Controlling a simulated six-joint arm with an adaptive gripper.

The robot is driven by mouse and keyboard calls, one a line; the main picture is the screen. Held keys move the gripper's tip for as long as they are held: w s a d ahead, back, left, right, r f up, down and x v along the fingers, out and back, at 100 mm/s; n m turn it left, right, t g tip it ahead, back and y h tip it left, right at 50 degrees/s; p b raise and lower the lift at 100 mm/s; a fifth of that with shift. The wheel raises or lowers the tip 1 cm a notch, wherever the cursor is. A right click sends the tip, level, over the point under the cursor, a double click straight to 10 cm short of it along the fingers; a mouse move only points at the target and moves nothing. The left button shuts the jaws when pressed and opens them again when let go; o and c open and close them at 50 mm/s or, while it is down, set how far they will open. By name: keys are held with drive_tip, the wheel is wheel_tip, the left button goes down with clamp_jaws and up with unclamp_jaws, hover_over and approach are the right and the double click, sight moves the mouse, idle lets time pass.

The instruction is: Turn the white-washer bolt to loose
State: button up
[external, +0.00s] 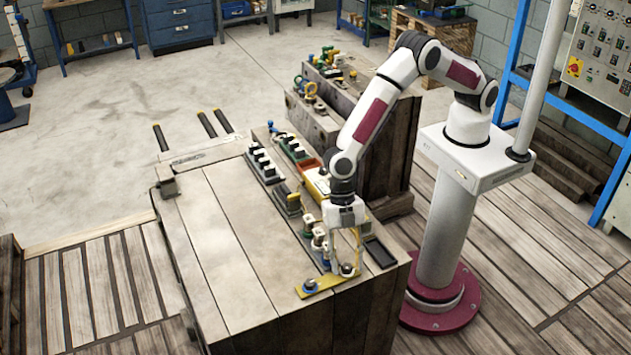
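A yellow plate (325,283) lies near the front corner of the wooden bench top. A bolt with a blue part (310,286) stands at its left end. A dark bolt head with a pale ring under it (347,269) is at its right end; it may be the white-washer bolt, but it is too small to be sure. My gripper (346,262) points down right over this right-hand bolt, its fingers apart around or just above the head. I cannot tell whether they touch it.
A black tray (380,253) lies to the right. Racks of dark pieces (263,165) and a red bin (305,165) are farther back. The left of the bench top (235,250) is clear.

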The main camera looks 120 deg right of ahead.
drive_tip(key=m+t, duration=0.1)
drive_tip(key=m, duration=0.2)
drive_tip(key=shift+s+m, duration=0.15)
drive_tip(key=shift+m, duration=0.15)
drive_tip(key=shift+a+m+t+h, duration=0.1)
drive_tip(key=shift+m+t+h, duration=0.4)
drive_tip(key=shift+m, duration=0.5)
drive_tip(key=shift+m+t+h, duration=0.3)
drive_tip(key=shift+m, duration=0.9)
drive_tip(key=shift+s+a+m+t+h, duration=0.15)
drive_tip(key=shift+m+h, duration=0.2)
drive_tip(key=shift+m, duration=0.65)
drive_tip(key=shift+w+m+t+h, duration=0.15)
drive_tip(key=shift+m+h, duration=0.2)
drive_tip(key=shift+m, duration=0.65)
drive_tip(key=shift+s+a+m+h, duration=0.1)
drive_tip(key=shift+m+h, duration=0.6)
drive_tip(key=shift+m, duration=1.1)
drive_tip(key=v, duration=0.8)
drive_tip(key=s+d+r+m+g, duration=0.1)
drive_tip(key=s+d, duration=0.3)
drive_tip(key=s, duration=0.4)
drive_tip(key=s+d+r+m+g, duration=0.1)
drive_tip(key=s+d+r+g, duration=0.2)
drive_tip(key=s, duration=0.6)
drive_tip(key=shift+d+m+g+y, duration=0.3)
drive_tip(key=shift+d, duration=0.3)
